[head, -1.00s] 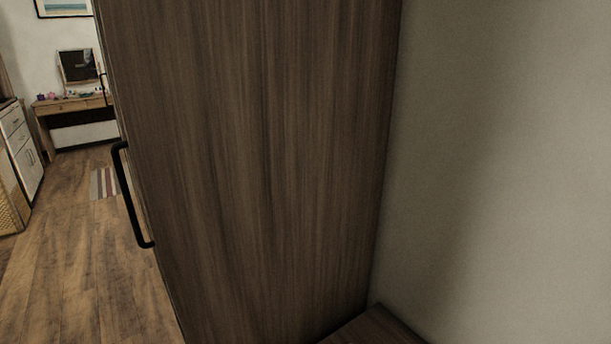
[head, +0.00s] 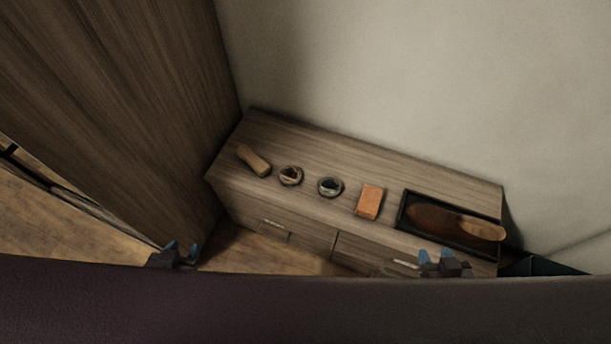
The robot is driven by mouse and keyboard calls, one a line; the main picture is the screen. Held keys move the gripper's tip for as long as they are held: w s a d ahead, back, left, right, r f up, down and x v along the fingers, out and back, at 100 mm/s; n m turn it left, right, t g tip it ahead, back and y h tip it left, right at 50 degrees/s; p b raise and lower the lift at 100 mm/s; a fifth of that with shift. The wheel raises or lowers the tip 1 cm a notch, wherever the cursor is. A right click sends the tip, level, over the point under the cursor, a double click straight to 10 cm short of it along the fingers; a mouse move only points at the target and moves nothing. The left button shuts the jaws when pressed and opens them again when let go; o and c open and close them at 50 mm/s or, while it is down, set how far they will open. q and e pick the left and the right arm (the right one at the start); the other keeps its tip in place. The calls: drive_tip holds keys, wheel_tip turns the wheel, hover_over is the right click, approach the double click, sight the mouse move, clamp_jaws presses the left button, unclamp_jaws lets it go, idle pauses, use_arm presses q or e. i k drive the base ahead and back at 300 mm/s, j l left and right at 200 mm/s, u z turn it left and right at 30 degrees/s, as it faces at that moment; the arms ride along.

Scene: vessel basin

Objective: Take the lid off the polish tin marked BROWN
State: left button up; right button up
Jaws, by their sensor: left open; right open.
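Two small round tins stand on a low wooden cabinet (head: 320,160) against the wall. The left tin (head: 290,176) has a brownish top, the right tin (head: 330,187) a dark and pale top. Their markings are too small to read, so I cannot tell which says BROWN. Both look covered, but I cannot be sure. My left gripper (head: 181,250) is open and empty, low in front of the cabinet's left end. My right gripper (head: 438,258) is open and empty, by the cabinet's front edge, below the tray. Neither touches a tin.
A brush or block (head: 254,160) lies left of the tins. An orange-brown box (head: 369,202) lies right of them. A black tray (head: 403,211) holding a brown shoe-like object is at the right end. A tall wardrobe (head: 120,110) stands at the left.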

sight(289, 174)
drive_tip(key=k+j+z, duration=0.35)
drive_tip(key=k+j, duration=0.3)
drive_tip(key=k+j+z, duration=0.3)
drive_tip(key=k+j, duration=0.4)
